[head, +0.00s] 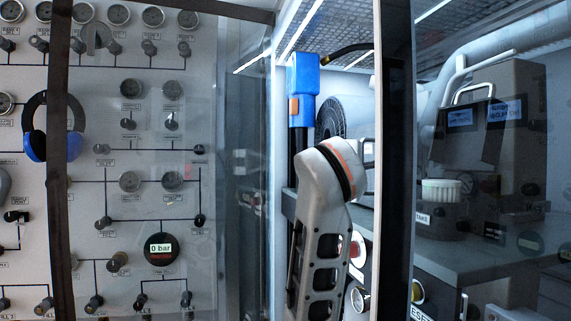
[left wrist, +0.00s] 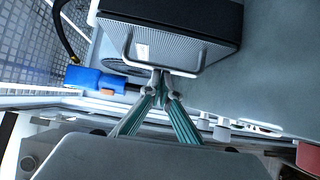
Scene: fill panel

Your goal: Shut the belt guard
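I take the belt guard to be the dark box with a ribbed grey face (left wrist: 175,42) at the top of the left wrist view. It carries a silver bar handle (left wrist: 198,68). My left gripper (left wrist: 162,74) has its green fingers drawn together at the handle's bar, apparently closed on it. A round dark vent (left wrist: 118,66) lies partly behind the box. In the head view my left arm is in the middle, and its gripper is hidden. A round ribbed disc (head: 330,116) shows behind the arm there. My right gripper is not in view.
A blue fitting (head: 303,75) on a dark pole stands close beside my arm; it also shows in the left wrist view (left wrist: 90,80). A dark upright post (head: 397,150) is to the right. A gauge panel (head: 130,75) with blue headphones (head: 36,146) is at left.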

